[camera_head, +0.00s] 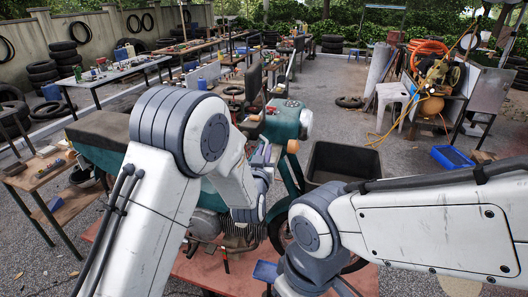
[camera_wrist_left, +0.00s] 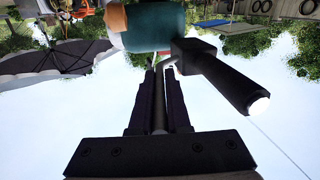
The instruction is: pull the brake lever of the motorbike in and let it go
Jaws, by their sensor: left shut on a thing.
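The teal motorbike (camera_head: 287,118) stands at the middle of the head view, partly hidden behind my left arm. In the left wrist view, which looks upside down, its teal front housing (camera_wrist_left: 155,28) and black handlebar grip (camera_wrist_left: 222,78) show. My left gripper (camera_wrist_left: 163,75) is shut on the thin dark brake lever (camera_wrist_left: 159,112), which runs between its fingers beside the grip. How far the lever is pulled in I cannot tell. In the head view my left gripper (camera_head: 264,155) is small and partly hidden. My right arm comes in from the right; its gripper lies out of view.
The bike stands on a red platform (camera_head: 362,279). A black bin (camera_head: 342,160) is just right of it. The compressor cart (camera_head: 432,105) with an orange hose stands at the back right, near a blue tray (camera_head: 453,157). A wooden bench (camera_head: 42,172) is at the left.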

